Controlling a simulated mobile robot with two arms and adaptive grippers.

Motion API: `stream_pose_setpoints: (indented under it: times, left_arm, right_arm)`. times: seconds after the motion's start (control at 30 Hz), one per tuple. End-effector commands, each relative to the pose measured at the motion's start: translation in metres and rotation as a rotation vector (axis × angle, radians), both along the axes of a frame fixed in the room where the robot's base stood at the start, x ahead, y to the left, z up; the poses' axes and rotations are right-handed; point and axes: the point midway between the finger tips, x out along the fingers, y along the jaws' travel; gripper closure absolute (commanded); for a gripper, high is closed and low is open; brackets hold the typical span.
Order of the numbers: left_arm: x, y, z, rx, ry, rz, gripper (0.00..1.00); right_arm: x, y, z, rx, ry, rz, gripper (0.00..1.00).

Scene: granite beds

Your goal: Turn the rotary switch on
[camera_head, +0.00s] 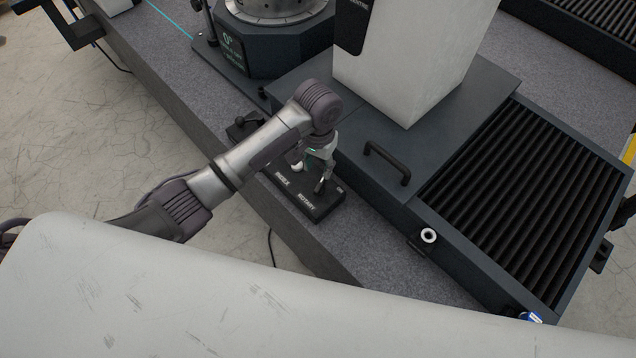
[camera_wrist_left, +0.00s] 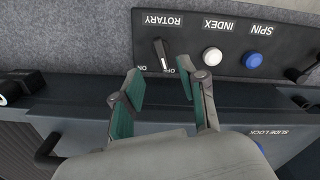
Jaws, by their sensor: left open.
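The black control panel (camera_head: 305,208) lies on the granite bed and carries the labels ROTARY and INDEX. In the left wrist view, the rotary switch (camera_wrist_left: 161,53) is a slim dark lever below the ROTARY label, with ON and OFF marks near its lower end. The lower end sits between the marks, somewhat nearer OFF. My left gripper (camera_head: 318,168) is over the panel. In the left wrist view, its two green-padded fingers (camera_wrist_left: 160,82) are spread and empty, with the switch beyond and between the tips. In the head view, the gripper hides the switch. My right gripper does not show.
A white INDEX button (camera_wrist_left: 212,56) and a blue SPIN button (camera_wrist_left: 253,60) stand beside the switch. A dark base with a handle (camera_head: 387,163) and white column (camera_head: 400,70) is close to the gripper's right. A round rotary table (camera_head: 272,35) stands behind.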

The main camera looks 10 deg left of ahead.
Motion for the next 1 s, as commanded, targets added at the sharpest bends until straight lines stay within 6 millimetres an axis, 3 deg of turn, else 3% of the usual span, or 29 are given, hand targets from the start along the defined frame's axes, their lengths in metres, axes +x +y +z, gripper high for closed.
stream_pose_setpoints:
  times: [0.2, 0.43, 0.87, 1.0]
  left_arm:
    - [-0.001, 0.000, -0.049, 0.002, 0.004, 0.001, 0.58]
    - [-0.001, 0.000, -0.085, 0.000, 0.002, 0.001, 0.58]
    - [0.000, 0.000, -0.097, -0.001, -0.002, -0.001, 0.58]
    - [0.000, 0.000, -0.097, -0.001, -0.002, 0.000, 0.77]
  right_arm:
    - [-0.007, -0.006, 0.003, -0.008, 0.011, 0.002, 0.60]
    - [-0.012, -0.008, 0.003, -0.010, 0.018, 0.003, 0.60]
    - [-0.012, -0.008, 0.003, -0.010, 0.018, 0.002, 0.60]
    - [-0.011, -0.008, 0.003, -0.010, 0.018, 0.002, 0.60]
